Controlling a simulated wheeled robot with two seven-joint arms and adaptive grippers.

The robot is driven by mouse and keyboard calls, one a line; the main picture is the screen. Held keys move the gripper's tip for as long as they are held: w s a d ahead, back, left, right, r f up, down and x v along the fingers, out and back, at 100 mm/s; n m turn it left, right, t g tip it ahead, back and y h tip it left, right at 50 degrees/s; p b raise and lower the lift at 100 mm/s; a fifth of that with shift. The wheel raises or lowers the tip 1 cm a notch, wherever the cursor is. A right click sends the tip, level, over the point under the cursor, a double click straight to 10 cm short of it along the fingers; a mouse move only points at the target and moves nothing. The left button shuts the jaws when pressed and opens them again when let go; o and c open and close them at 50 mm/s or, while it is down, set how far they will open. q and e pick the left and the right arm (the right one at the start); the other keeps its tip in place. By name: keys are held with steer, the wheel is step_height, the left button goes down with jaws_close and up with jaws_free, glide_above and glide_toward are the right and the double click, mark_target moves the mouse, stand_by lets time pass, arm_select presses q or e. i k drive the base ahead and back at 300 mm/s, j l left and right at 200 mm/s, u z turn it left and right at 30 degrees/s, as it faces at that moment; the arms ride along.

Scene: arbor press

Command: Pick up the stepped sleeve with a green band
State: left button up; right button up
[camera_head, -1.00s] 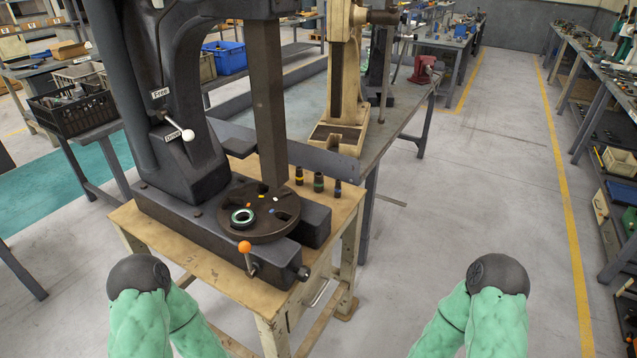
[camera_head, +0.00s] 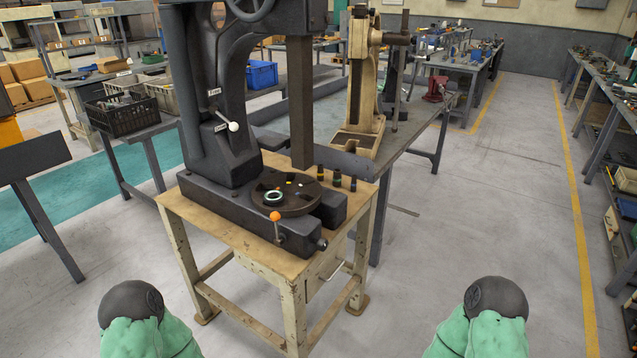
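Three small dark stepped sleeves stand in a row on the wooden bench top, right of the arbor press. The middle one is the sleeve with a green band (camera_head: 337,178). The sleeve with a yellow band (camera_head: 320,173) is left of it and the sleeve with a blue band (camera_head: 353,184) is right of it. They look upright and apart. Neither gripper shows; only rounded dark and green parts of my arms are at the bottom edge, well short of the bench.
The black arbor press (camera_head: 228,188) has a round plate (camera_head: 297,204) bearing a pale green-edged ring (camera_head: 275,197). An orange-knobbed lever (camera_head: 275,216) is in front. A beige press (camera_head: 362,90) stands behind. Floor right of the bench is clear.

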mark_target(337, 177)
steer(key=i+l+u, duration=0.1)
steer(key=u, duration=1.8)
steer(key=l+u, duration=0.1)
steer(key=l, duration=0.4)
steer(key=k+l, duration=0.1)
steer(key=l, duration=0.4)
steer(key=l+u, duration=0.15)
steer(key=l, duration=0.35)
steer(key=k+l, duration=0.15)
steer(key=l, duration=0.3)
steer(key=k+l+u, duration=0.15)
steer(key=l, duration=0.35)
steer(key=i, duration=0.05)
